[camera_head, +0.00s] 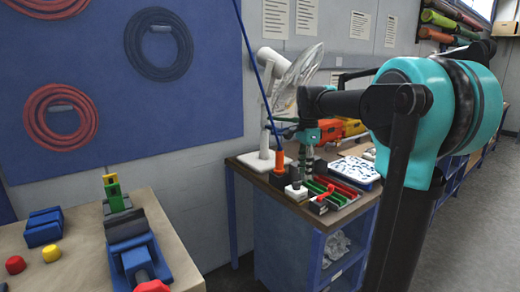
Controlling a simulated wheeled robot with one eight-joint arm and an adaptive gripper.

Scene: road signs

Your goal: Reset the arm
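My arm (410,110), turquoise and black, fills the right part of the head view, in front of the far workbench. A dark link reaches left from its large turquoise joint and ends over the bench in the picture. Nothing shows whether anything is held. Part of the bench and the floor behind is hidden by the arm.
A wooden bench (180,246) at lower left carries a blue vise (140,255), blue blocks (43,228) and red and yellow buttons. The far workbench (352,212) holds a white fan, trays and tools. Cable coils hang on a blue wall panel (200,110). Grey floor is clear at right.

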